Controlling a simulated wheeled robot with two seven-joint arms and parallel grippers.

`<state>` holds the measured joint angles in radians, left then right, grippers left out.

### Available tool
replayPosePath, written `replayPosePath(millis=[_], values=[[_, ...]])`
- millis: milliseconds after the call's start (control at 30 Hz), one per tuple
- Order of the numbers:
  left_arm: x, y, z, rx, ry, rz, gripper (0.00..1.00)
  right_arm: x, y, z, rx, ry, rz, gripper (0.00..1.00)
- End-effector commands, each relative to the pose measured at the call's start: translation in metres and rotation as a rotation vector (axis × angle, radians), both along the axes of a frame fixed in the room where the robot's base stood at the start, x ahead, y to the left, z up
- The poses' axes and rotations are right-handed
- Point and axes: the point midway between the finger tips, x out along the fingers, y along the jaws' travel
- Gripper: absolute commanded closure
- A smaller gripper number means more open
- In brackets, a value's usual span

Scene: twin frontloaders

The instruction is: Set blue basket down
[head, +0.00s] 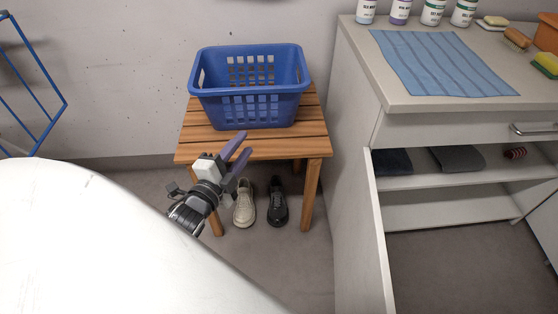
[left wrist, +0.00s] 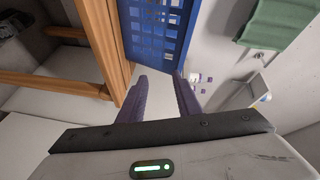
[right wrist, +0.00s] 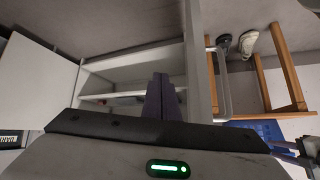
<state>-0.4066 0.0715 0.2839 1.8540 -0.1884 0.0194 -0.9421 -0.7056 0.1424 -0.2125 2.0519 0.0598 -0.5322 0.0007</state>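The blue basket (head: 250,88) stands upright on the slatted wooden bench (head: 290,147), against the wall, and looks empty. My left gripper (head: 238,158) is in front of the basket near the bench's front edge, apart from the basket, with its fingers spread and nothing between them. In the left wrist view the basket (left wrist: 155,38) is just beyond the two open fingers (left wrist: 160,97). My right gripper is not in the head view. In the right wrist view its fingers (right wrist: 161,97) are close together with nothing visible between them, and the basket (right wrist: 262,130) shows at the right.
A beige shoe (head: 244,203) and a black shoe (head: 278,204) stand under the bench. A cabinet (head: 355,100) with an open lower compartment stands right of it, bearing a blue striped cloth (head: 440,62) and several bottles. A blue metal rack (head: 30,80) is at the left.

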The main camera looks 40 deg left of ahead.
Motion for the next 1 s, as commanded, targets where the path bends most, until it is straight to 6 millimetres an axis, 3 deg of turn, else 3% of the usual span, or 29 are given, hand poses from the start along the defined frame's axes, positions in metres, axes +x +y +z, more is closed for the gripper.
replayPosePath(millis=[100, 200, 300, 400, 567, 1000], values=[[-0.028, -0.077, -0.057, -0.419, 0.151, -0.051, 0.69, 0.000, 0.000, 0.000, -0.001, -0.001, 0.001, 1.00], [-0.064, -0.141, -0.096, -0.751, 0.297, -0.036, 0.69, 0.001, -0.001, 0.001, -0.002, -0.002, 0.002, 1.00], [-0.102, -0.193, -0.121, -1.004, 0.435, 0.013, 0.69, 0.001, -0.001, 0.001, -0.002, -0.003, 0.003, 1.00], [-0.133, -0.228, -0.135, -1.170, 0.536, 0.068, 0.69, 0.001, -0.001, 0.002, -0.002, -0.006, 0.002, 1.00], [-0.156, -0.251, -0.142, -1.278, 0.608, 0.116, 0.69, 0.002, 0.000, 0.003, -0.001, -0.009, 0.002, 1.00], [-0.156, -0.252, -0.142, -1.282, 0.609, 0.119, 0.69, 0.002, 0.000, 0.003, -0.001, -0.009, 0.002, 1.00]])
